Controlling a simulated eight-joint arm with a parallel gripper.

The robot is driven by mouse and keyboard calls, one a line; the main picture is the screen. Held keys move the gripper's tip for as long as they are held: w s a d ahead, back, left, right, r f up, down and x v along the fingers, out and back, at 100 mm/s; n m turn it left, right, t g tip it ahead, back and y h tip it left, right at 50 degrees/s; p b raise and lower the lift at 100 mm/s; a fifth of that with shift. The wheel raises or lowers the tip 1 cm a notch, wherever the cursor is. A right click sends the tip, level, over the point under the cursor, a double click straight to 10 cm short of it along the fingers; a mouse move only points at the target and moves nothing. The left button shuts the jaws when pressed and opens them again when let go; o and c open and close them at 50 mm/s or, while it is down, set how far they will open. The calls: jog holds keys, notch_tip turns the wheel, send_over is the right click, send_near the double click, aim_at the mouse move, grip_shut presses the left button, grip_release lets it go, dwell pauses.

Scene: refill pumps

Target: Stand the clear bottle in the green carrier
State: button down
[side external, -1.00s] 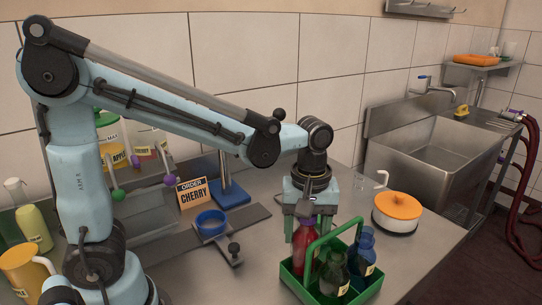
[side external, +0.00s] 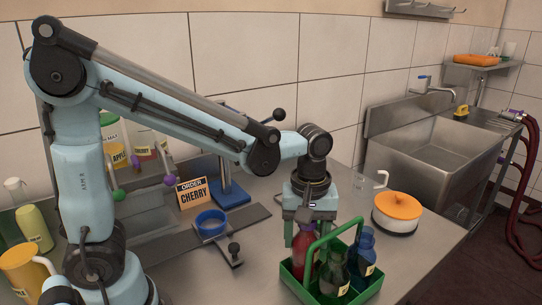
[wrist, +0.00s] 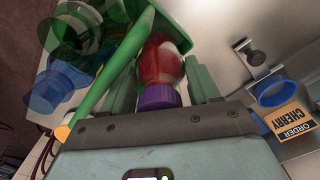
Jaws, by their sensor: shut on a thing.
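The clear bottle (side external: 302,248), with red contents and a purple cap, is between the fingers of my gripper (side external: 302,238). My gripper is shut on it near the cap. The bottle looks upright, with its lower part inside the green carrier (side external: 316,297), at the left of its handle. The carrier's wall hides its base, so I cannot tell whether it touches the floor. In the wrist view the red body (wrist: 160,62) and purple cap (wrist: 158,97) lie between the fingers, close beside the green handle (wrist: 118,68).
A green bottle (side external: 334,275) and a blue bottle (side external: 365,257) stand in the carrier. An orange-lidded pot (side external: 397,212) is to the right. A blue ring holder (side external: 211,225) and a CHERRY order card (side external: 193,193) are to the left.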

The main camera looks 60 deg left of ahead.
jog(key=shift+f, duration=0.55)
jog(key=shift+c, duration=0.9)
grip_release()
jog(key=shift+r, duration=4.55)
notch_tip(320, 180, down, 9)
jog(key=shift+r, duration=0.1)
jog(key=shift+r, duration=0.1)
